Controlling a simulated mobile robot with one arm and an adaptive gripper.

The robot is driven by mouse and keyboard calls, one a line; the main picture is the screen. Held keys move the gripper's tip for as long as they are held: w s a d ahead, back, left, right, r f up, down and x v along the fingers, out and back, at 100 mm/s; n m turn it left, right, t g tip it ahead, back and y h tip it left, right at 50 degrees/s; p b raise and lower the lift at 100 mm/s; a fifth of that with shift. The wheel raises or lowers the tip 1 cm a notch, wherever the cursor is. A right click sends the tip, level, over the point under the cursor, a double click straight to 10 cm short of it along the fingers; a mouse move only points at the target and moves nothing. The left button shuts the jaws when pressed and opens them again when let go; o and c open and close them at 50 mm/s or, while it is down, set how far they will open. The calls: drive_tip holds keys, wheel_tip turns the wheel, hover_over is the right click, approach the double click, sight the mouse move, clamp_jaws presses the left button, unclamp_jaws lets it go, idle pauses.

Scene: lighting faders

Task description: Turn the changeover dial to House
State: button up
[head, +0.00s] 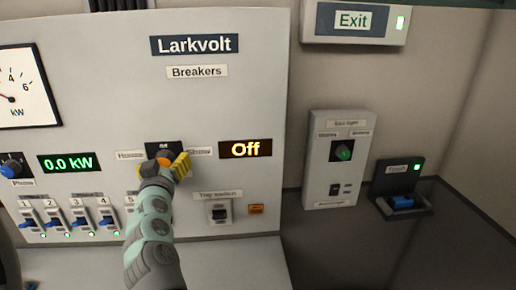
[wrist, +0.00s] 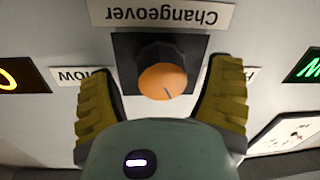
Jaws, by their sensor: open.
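The changeover dial has an orange face and dark body; it shows in the wrist view (wrist: 163,80) and, partly hidden, in the head view (head: 164,156). Its dark line points towards the Off mark. The House label (head: 130,155) is left of the dial and the Show label (head: 200,151) is right. The display (head: 245,149) reads Off in amber. My gripper (head: 167,163) is in front of the dial; in the wrist view its yellow fingers (wrist: 160,85) stand open, one on each side of the dial, with visible gaps. The wrist picture is upside down.
Several blue breaker switches (head: 75,221) line the lower left of the panel. A trip switch (head: 219,211) is below right of the dial. A small grey box with a green-marked knob (head: 343,151) and a blue item in a black holder (head: 402,201) are further right.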

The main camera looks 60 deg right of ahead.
drive_tip(key=shift+w+d, duration=0.1)
drive_tip(key=shift+w, duration=0.2)
drive_tip(key=shift+c, duration=0.2)
drive_tip(key=shift+s, duration=0.1)
drive_tip(key=c, duration=1.2)
drive_tip(key=shift+o, duration=0.2)
drive_tip(key=n+b, duration=0.1)
drive_tip(key=n, duration=0.1)
drive_tip(key=shift+f+n, duration=0.1)
drive_tip(key=shift+n, duration=0.3)
drive_tip(key=shift+n+g+b, duration=0.4)
drive_tip(key=shift+n, duration=1.5)
